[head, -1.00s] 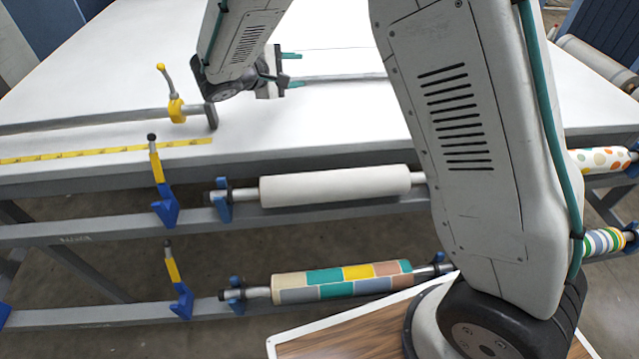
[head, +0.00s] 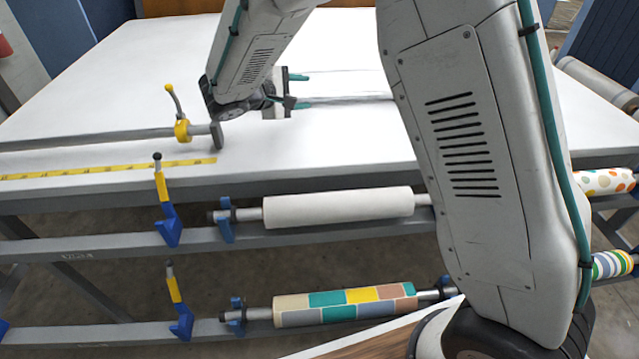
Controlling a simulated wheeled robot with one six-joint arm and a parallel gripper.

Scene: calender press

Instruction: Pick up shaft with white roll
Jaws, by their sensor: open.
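The shaft with the white roll (head: 338,207) lies level on the upper rail of the press frame, below the table's front edge. Its left shaft end (head: 238,214) rests in a blue holder (head: 225,220); its right end is hidden behind my arm. My gripper (head: 298,88) is above the white table top, beyond and above the white roll. Its two teal-tipped fingers are apart and point to the right, with nothing seen between them.
A shaft with a patchwork roll (head: 345,304) lies on the lower rail. Dotted (head: 604,182) and striped (head: 612,264) rolls are at the right. A yellow-handled clamp (head: 183,130), yellow tape (head: 110,170) and blue-yellow levers (head: 165,203) are at the left. The table top (head: 110,90) is largely clear.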

